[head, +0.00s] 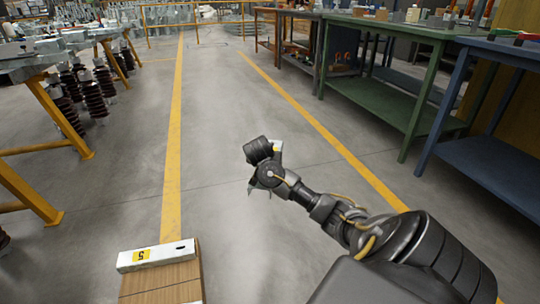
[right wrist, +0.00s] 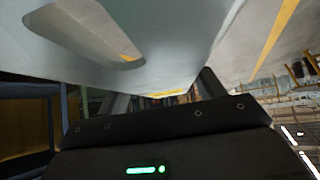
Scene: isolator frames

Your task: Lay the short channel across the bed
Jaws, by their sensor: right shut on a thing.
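My right gripper (head: 264,152) is in the middle of the head view, out over open floor and to the right of the wooden bed. It is shut on a pale grey metal piece, which looks like the short channel (head: 278,147). Most of the channel is hidden behind the gripper in the head view. In the right wrist view the channel (right wrist: 180,65) fills the top, with a long rounded slot in it. The wooden bed (head: 165,278) shows at the bottom left. A white bar (head: 156,255) with a yellow label marked 5 sits at its far end. My left gripper is out of view.
Green (head: 385,95) and blue (head: 490,165) workbenches stand along the right. Yellow-legged racks (head: 45,115) with dark ribbed insulators stand at the left. Yellow lines (head: 175,120) mark the floor. The aisle between is clear.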

